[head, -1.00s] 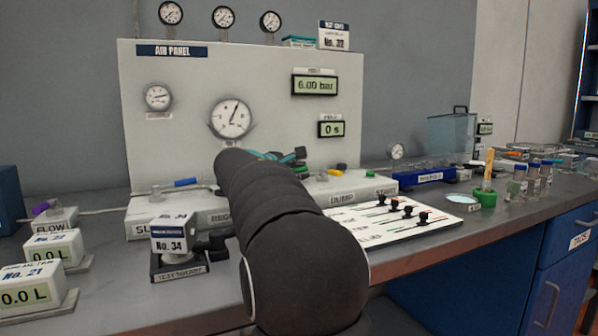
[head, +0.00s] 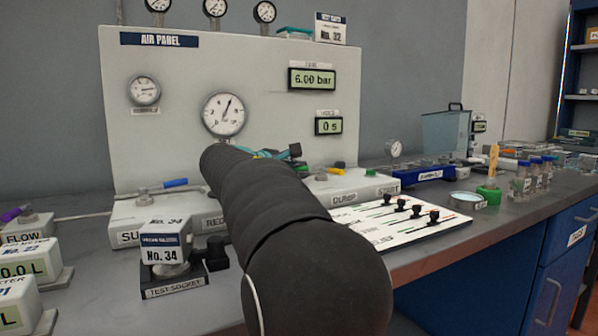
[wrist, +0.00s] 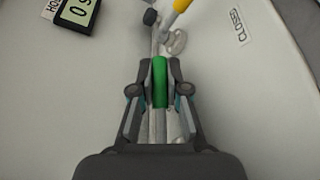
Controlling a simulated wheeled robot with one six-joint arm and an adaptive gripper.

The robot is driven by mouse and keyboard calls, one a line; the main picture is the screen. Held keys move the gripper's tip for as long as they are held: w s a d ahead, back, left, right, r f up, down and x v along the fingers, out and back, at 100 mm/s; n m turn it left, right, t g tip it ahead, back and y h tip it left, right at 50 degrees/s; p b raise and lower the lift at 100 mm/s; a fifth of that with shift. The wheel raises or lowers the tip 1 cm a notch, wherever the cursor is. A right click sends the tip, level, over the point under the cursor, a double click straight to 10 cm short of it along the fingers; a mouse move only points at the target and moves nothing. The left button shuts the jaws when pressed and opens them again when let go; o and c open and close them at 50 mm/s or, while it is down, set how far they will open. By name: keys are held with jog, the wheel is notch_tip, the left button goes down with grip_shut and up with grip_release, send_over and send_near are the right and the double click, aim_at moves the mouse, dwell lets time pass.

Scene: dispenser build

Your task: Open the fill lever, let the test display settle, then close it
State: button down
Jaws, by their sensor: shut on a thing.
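My gripper (wrist: 160,88) is shut on a green lever handle (wrist: 160,72) in the wrist view, one finger on each side of it. A metal rod runs up from the handle to a dark round end. I take this to be the fill lever; its label is not in view. In the head view my arm hides most of the lever. The upper display (head: 312,79) reads 6.00 bar; its small label is blurred. The lower display (head: 329,126) reads 0 s.
A yellow-handled lever (wrist: 181,6) is close beside the gripped one. A blue-handled lever (head: 175,183) sits left on the air panel (head: 240,65). The No. 34 block (head: 164,246) stands in the test socket at front left. A white board with black knobs (head: 425,228) lies at right.

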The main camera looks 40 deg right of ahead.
jog(key=c, duration=1.4)
grip_release()
jog(key=shift+s+d, duration=0.1)
jog(key=shift+a, duration=0.3)
jog(key=v, duration=1.1)
jog(key=shift+a+r, duration=0.2)
jog(key=shift+a, duration=0.1)
